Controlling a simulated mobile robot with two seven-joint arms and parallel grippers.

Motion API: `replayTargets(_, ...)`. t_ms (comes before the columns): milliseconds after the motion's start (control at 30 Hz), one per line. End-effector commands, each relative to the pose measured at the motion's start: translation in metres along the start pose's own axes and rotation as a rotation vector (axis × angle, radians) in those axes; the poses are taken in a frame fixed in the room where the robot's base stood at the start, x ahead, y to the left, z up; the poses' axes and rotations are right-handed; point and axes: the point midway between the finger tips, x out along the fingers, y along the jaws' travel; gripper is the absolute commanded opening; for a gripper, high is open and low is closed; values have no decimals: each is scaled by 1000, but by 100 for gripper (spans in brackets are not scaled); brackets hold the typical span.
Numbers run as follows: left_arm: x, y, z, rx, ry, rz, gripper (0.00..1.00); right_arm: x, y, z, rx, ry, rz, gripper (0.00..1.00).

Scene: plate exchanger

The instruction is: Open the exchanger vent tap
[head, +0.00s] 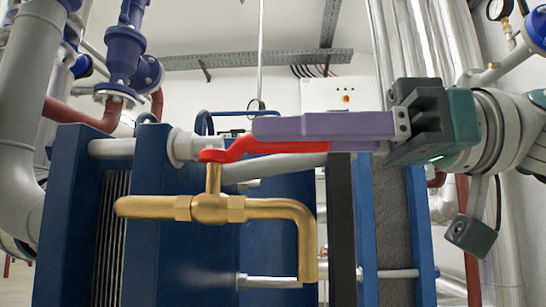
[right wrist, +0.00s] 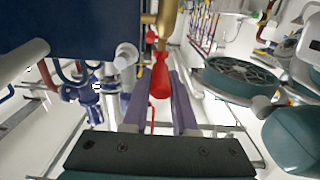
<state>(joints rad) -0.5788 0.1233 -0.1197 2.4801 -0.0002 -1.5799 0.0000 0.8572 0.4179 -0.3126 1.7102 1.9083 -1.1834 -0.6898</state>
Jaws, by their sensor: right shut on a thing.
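The vent tap is a brass pipe with a valve body (head: 212,208), and its outlet elbow (head: 302,240) bends down at the right. Its red lever (head: 240,147) sits on the brass stem and points right, roughly in line with the pipe below. My right gripper (head: 270,128) comes in from the right with its purple fingers at the lever's handle. The near finger hides part of the handle in the head view. My left gripper is not in view.
The blue exchanger plates (head: 65,200) stand behind the tap, with a pale horizontal rod (head: 118,149) close by the lever. A blue valve (head: 122,55) and grey pipes rise at the left. A white control box (head: 345,93) is on the back wall.

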Motion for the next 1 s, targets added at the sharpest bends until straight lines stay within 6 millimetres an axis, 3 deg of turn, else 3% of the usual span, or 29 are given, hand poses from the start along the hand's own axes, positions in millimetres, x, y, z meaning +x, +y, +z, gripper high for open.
replayTargets(533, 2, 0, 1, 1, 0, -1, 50, -3, 1, 0, 0, 0, -12, 0)
replayTargets(567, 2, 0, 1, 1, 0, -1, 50, -3, 1, 0, 1, 0, -12, 29)
replayTargets(600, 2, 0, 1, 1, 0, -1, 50, -3, 1, 0, 1, 0, -11, 34)
replayTargets(800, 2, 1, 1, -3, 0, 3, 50, -3, 1, 0, 1, 0, -10, 56)
replayTargets(1000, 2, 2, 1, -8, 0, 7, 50, -3, 1, 0, 1, -1, -9, 56)
